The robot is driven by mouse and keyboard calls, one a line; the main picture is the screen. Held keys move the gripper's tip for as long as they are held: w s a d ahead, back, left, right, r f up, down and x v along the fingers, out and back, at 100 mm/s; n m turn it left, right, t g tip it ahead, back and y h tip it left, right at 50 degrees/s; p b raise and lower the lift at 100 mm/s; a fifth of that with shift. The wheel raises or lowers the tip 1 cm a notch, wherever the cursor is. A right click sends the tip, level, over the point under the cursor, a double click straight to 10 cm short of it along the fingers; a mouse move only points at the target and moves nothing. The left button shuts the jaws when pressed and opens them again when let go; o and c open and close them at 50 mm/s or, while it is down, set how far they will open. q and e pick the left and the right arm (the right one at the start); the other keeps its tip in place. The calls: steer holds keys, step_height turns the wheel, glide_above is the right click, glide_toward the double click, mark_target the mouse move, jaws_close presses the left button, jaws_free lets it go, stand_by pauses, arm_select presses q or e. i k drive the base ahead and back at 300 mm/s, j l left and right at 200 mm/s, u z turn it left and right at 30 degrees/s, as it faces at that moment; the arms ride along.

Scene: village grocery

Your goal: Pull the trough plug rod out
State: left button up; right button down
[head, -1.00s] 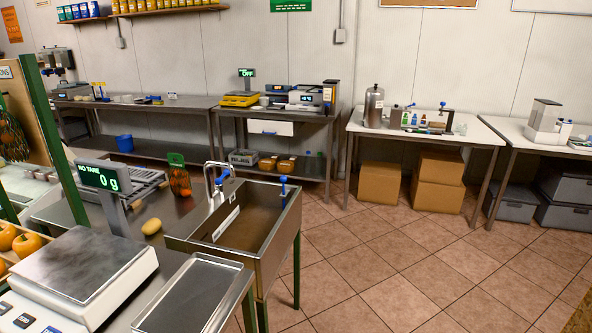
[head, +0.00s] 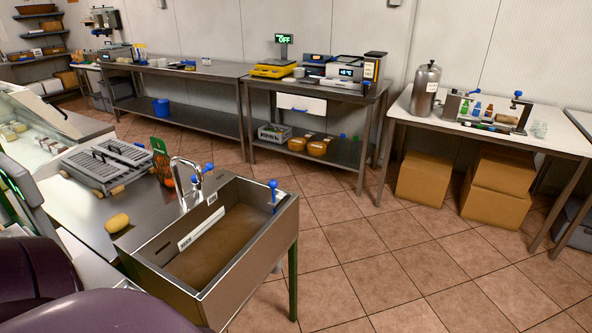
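The trough (head: 284,222) is a steel sink basin with brownish water, at the left front in the head view. The plug rod (head: 273,193) stands upright at the trough's far right corner, with a blue knob on top. A tap (head: 186,180) with a blue handle rises at the trough's back left edge. Neither gripper is in view. Purple rounded shapes at the lower left look like my own arm parts.
A yellow potato-like item (head: 117,222) and a slatted rack (head: 107,165) lie on the counter left of the trough. A scale bench (head: 318,88) stands behind. Cardboard boxes (head: 425,180) sit under the right table. The tiled floor right of the trough is clear.

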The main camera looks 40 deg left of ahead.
mark_target(273, 184)
steer(key=i+u, duration=0.1)
steer(key=i, duration=0.55)
steer(key=i+l+u, duration=0.1)
steer(key=i, duration=0.5)
